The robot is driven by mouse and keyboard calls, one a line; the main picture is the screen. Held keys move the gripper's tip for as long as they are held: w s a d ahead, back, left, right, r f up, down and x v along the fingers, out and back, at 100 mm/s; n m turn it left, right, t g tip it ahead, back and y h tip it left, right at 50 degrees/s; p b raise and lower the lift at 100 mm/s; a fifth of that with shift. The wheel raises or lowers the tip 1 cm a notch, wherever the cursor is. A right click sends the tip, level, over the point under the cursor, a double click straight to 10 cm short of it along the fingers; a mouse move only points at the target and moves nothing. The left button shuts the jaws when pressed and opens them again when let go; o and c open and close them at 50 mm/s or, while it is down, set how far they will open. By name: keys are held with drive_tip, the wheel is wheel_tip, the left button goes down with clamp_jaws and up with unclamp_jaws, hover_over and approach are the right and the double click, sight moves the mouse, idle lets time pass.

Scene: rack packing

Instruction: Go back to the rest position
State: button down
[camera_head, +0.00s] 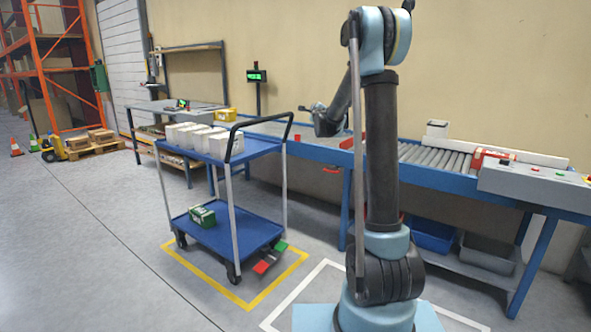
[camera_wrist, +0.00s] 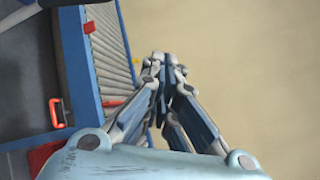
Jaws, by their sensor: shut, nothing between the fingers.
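My gripper (camera_wrist: 162,62) is in the middle of the wrist view, with its fingertips together and nothing between them. It hangs in the air, with the roller conveyor (camera_wrist: 112,55) to its left and bare wall to its right. In the head view my arm rises from its base, bends at the top and reaches away toward the blue workbench line. My gripper cannot be made out clearly there. The conveyor also shows in the head view (camera_head: 436,157), right of my arm.
A blue two-shelf cart (camera_head: 243,234) stands left of my arm, with several white boxes (camera_head: 205,139) on top and a green box (camera_head: 202,216) below. Grey and blue bins (camera_head: 488,253) sit under the bench. A pallet (camera_head: 94,146) stands far left. The left floor is open.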

drive_tip(key=s+a+f+n+g+y, duration=0.1)
drive_tip(key=s+a+n+g+y, duration=0.15)
drive_tip(key=s+n, duration=0.8)
drive_tip(key=s+a+f+n+g+y, duration=0.1)
drive_tip(key=s+a+n+g+y, duration=0.25)
drive_tip(key=s, duration=1.25)
drive_tip(key=s+d+f+n+g+h, duration=0.2)
drive_tip(key=s+d+f, duration=0.3)
drive_tip(key=s, duration=0.8)
drive_tip(key=s+d+f+n+g+h, duration=0.2)
drive_tip(key=s+d+f+n+g, duration=0.2)
drive_tip(key=s+f, duration=0.7)
drive_tip(key=s+d+f+n+g+h, duration=0.3)
drive_tip(key=s+d+f, duration=0.3)
drive_tip(key=s, duration=1)
wheel_tip(320, 180, down, 3)
drive_tip(key=shift+d+r+n+g, duration=0.1)
drive_tip(key=shift+d+n+g, duration=0.15)
drive_tip(key=shift+n+g, duration=0.25)
drive_tip(key=shift+w+f, duration=0.25)
drive_tip(key=shift+w, duration=0.2)
